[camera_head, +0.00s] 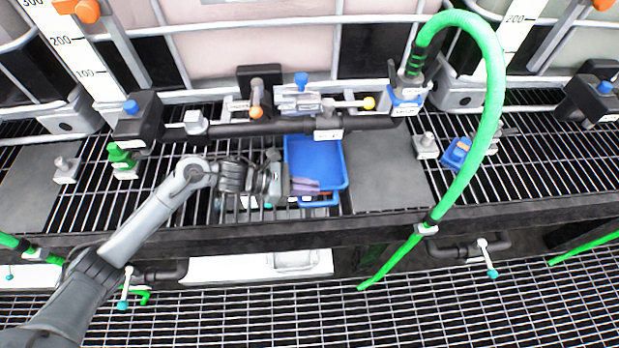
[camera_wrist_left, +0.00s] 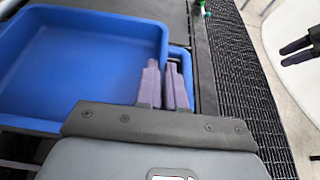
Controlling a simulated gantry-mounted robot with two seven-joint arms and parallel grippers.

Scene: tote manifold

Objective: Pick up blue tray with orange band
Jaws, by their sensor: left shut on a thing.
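The blue tray (camera_head: 316,158) sits on the black slatted shelf, open side up, and looks empty. A small orange bit shows low on its near side, mostly hidden by my gripper. My left gripper (camera_head: 304,186) reaches in from the left and is shut on the tray's near edge. In the left wrist view its purple fingers (camera_wrist_left: 165,88) straddle the wall of the tray (camera_wrist_left: 90,65), with a blue lip showing beyond them. My right gripper (camera_wrist_left: 295,52) shows partly at the right edge of the left wrist view, its two dark fingers apart and empty, far from the tray.
A black manifold pipe (camera_head: 280,127) with valves runs just behind the tray. A green hose (camera_head: 492,100) arches down on the right. A bare grey plate (camera_head: 385,170) lies right of the tray. White tanks stand behind, and grating floor lies below the shelf's front edge.

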